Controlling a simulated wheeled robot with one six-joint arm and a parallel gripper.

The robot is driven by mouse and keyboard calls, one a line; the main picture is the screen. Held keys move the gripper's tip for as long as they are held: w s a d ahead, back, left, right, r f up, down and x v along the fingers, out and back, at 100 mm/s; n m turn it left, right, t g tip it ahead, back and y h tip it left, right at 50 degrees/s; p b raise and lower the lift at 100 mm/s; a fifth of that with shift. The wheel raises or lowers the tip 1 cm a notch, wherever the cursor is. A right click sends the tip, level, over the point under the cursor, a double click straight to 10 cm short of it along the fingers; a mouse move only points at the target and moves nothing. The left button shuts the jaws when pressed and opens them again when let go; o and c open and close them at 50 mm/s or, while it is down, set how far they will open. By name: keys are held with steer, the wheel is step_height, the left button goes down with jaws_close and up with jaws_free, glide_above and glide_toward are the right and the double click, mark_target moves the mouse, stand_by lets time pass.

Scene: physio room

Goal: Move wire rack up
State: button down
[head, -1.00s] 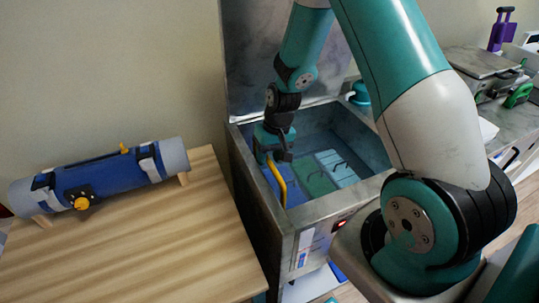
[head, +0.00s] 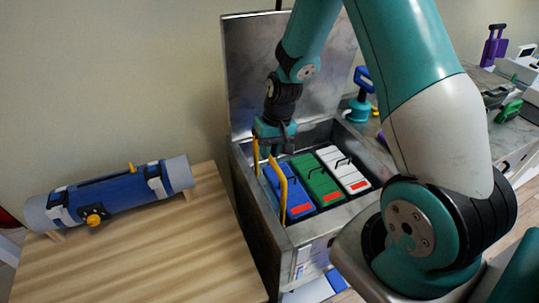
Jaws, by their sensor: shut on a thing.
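The wire rack shows mainly as its yellow handle (head: 281,190) at the left side of the open metal tank (head: 305,232). Its wire frame is mostly hidden by the packs and the tank walls. A blue pack (head: 291,198), a green pack (head: 317,184) and a white pack (head: 346,172) sit side by side, high in the tank near rim level, each with a red label. My gripper (head: 274,152) points down over the tank's left back part and is shut on the rack's yellow handle; the exact contact is small and partly hidden.
The tank's raised lid (head: 280,75) stands behind my gripper. A wooden table (head: 150,245) to the left holds a blue and grey roll (head: 110,195) and has bare room in front. A counter on the right carries a blue-handled teal device (head: 361,100) and a green clamp (head: 508,111).

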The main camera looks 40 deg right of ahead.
step_height(320, 180, up, 6)
steer(key=p, duration=0.2)
steer(key=shift+f+p, duration=0.15)
steer(key=shift+p, duration=0.2)
steer(key=shift+w, duration=0.15)
steer(key=c, duration=1.1)
jaws_free()
steer(key=shift+r, duration=0.2)
steer(key=shift+f, duration=0.1)
steer(key=d+r+b, duration=0.2)
steer(key=d+r, duration=0.1)
steer(key=r, duration=1.4)
steer(key=shift+s+d, duration=0.2)
steer(key=shift+s, duration=0.25)
